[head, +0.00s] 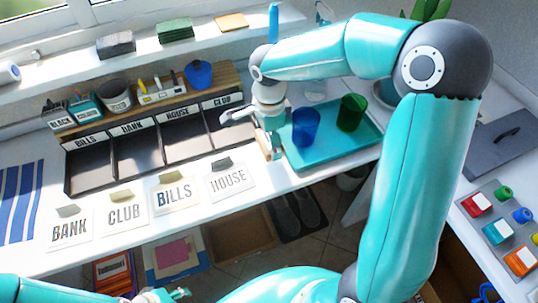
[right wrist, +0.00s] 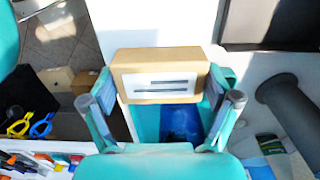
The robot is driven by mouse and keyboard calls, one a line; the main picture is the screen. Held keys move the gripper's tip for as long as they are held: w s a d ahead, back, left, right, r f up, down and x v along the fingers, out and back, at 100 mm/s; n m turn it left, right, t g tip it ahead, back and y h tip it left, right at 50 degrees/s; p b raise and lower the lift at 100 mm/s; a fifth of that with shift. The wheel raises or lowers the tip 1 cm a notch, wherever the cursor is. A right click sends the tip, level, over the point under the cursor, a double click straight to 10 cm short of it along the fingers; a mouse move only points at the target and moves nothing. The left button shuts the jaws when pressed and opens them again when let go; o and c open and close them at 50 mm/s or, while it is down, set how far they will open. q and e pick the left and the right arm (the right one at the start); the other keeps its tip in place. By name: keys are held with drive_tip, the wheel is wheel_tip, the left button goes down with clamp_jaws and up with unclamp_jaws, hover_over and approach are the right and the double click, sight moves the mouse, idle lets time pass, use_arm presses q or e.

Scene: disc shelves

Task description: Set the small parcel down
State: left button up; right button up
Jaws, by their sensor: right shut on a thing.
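The small parcel (right wrist: 160,75) is a tan box with a white label and dark lines on it. It sits between the two fingertips of my right gripper (right wrist: 163,100) in the right wrist view, and the gripper is shut on it. In the head view my right gripper (head: 271,140) is over the white counter, at the left end of the teal tray; the parcel is hard to make out there. My left gripper (head: 165,295) shows only in part at the bottom edge, and its jaws are unclear.
A blue cup (head: 305,126) and a green cup (head: 351,112) stand on the teal tray (head: 325,160). A dark sorter (head: 120,155) with labelled compartments stands to the left, with cards such as HOUSE (head: 230,181) before it. Bare counter (head: 290,182) lies along the front edge.

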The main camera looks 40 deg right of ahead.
drive_tip(key=shift+f, duration=3.25)
drive_tip(key=shift+f+b, duration=0.1)
drive_tip(key=shift+b, duration=0.2)
drive_tip(key=o, duration=1)
drive_tip(key=shift+c, duration=0.2)
drive_tip(key=shift+r, duration=0.3)
wheel_tip(320, 180, up, 12)
drive_tip(key=shift+f+p, duration=0.2)
drive_tip(key=shift+p, duration=0.45)
